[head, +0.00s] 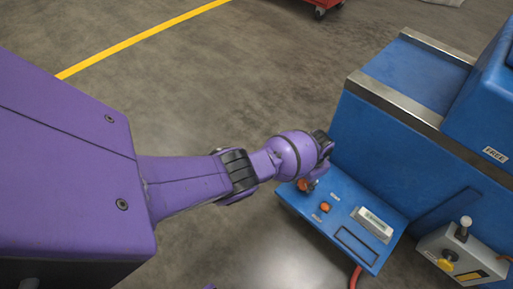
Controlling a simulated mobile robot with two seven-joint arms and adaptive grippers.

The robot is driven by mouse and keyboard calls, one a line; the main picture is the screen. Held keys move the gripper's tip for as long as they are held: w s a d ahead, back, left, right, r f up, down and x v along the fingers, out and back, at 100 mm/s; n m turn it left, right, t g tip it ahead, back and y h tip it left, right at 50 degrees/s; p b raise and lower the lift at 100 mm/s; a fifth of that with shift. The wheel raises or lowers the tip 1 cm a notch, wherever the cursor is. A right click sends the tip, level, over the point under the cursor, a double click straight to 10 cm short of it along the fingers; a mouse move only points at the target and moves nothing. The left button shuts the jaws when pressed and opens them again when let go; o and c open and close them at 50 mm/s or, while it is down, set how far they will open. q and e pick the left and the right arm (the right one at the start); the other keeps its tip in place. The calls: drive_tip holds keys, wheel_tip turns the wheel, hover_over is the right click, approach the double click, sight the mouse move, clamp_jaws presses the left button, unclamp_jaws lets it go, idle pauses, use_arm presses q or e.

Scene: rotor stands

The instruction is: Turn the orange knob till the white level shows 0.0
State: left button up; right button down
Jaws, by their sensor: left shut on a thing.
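My left gripper (319,167) reaches in from the left over the far left corner of a blue panel. It is shut on an orange knob (302,186), which is partly hidden under the gripper. A second, smaller orange control (325,207) sits on the panel nearer the middle, clear of the gripper. The white level (374,224) lies on the right part of the panel. A dark strip shows on it, but its reading is too small to make out. My right gripper is not in view.
The blue panel (345,208) juts from a large blue stand (385,135) with metal rails. A grey box (465,255) with a white-tipped lever and a yellow part stands at the lower right. A red cable (355,278) runs below the panel.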

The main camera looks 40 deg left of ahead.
sight(306, 184)
use_arm(q)
drive_tip(key=shift+d, duration=0.25)
drive_tip(key=o, duration=1)
drive_tip(key=shift+c, duration=0.2)
drive_tip(key=shift+o, duration=0.5)
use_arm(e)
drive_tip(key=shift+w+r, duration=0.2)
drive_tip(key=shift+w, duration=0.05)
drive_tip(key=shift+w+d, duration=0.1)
use_arm(q)
drive_tip(key=shift+r, duration=0.2)
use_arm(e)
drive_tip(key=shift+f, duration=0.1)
use_arm(q)
wheel_tip(306, 184, up, 12)
drive_tip(key=shift+f, duration=0.15)
drive_tip(key=shift+s+f, duration=0.1)
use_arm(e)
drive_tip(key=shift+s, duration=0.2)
